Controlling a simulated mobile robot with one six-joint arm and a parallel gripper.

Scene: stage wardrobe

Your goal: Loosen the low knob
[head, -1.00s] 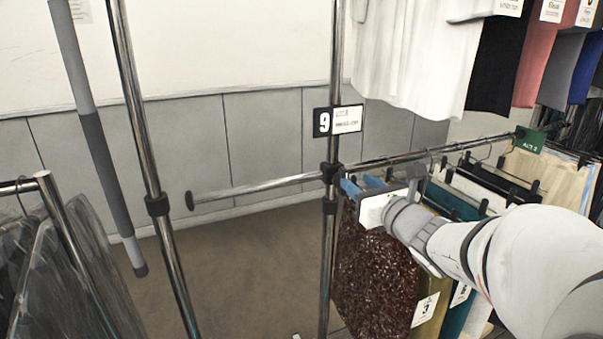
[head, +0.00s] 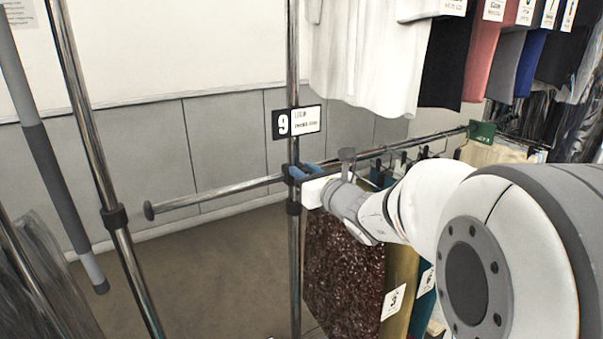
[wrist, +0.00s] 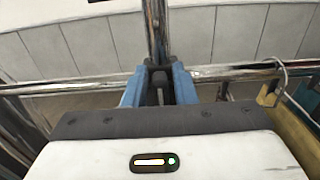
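A dark clamp (head: 292,172) joins the chrome upright post (head: 293,110) and the horizontal rail (head: 220,190). In the head view my gripper hides that part.
A "9" sign (head: 297,121) hangs on the post just above the clamp. A brown sequined garment (head: 340,270) and other clothes hang close under my arm. White garments (head: 365,60) hang above. Another post (head: 95,150) stands left. The floor between the posts is clear.

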